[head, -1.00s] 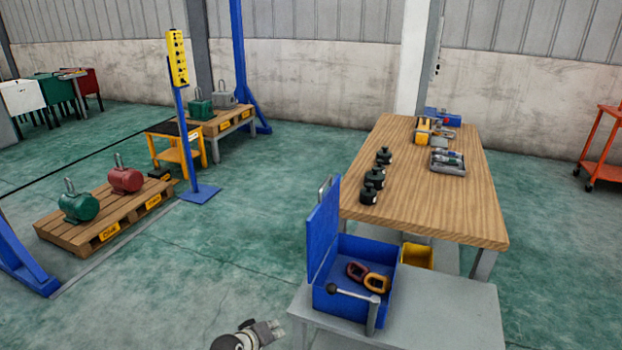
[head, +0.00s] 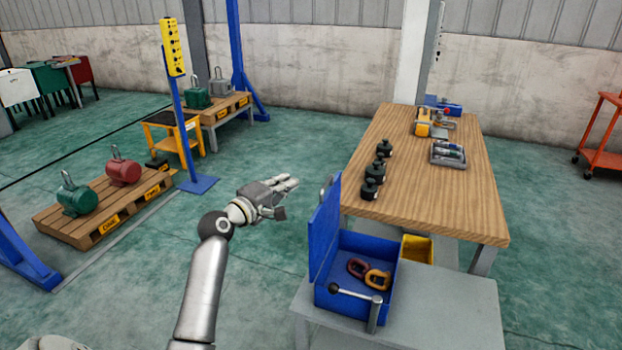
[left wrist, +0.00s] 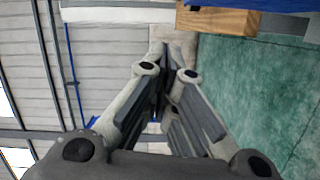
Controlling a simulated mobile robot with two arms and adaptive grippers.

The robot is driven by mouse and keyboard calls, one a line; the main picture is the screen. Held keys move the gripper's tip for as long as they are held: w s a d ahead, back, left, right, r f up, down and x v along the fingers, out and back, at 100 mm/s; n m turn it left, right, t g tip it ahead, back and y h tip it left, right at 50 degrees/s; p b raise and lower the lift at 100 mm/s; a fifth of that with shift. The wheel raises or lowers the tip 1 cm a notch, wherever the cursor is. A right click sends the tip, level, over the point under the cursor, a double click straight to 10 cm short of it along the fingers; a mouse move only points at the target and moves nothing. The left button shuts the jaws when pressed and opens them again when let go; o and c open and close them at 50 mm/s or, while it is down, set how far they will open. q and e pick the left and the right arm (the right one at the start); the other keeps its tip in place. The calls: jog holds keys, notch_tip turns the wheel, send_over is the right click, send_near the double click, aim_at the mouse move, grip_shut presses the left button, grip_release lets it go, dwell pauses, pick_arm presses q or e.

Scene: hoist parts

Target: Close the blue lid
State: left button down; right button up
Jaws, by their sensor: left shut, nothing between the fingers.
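The blue lid (head: 325,235) stands raised on the left side of the blue box (head: 345,305), with a metal handle at its top. The box is open on a small grey table, with a red and an orange ring-shaped part inside. My left gripper (head: 290,186) is shut and empty, to the left of the lid's top and apart from it in the picture. Its fingers also show in the left wrist view (left wrist: 165,85), close together. A blue strip along the top edge of the left wrist view may be the lid. My right gripper is not in view.
A black-knobbed lever (head: 355,294) stands at the box's front. The grey table (head: 450,310) is bare to the right. Behind it is a wooden workbench (head: 440,200) with black weights and tools. A yellow bin (head: 417,249) sits behind the box. Open floor lies left.

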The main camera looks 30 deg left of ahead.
pick_arm(q)
jog(key=w+d+f+p, duration=0.1)
jog(key=w+d+p, duration=0.1)
jog(key=w, duration=0.3)
jog(key=shift+w+d, duration=0.4)
jog(key=shift+d, duration=0.5)
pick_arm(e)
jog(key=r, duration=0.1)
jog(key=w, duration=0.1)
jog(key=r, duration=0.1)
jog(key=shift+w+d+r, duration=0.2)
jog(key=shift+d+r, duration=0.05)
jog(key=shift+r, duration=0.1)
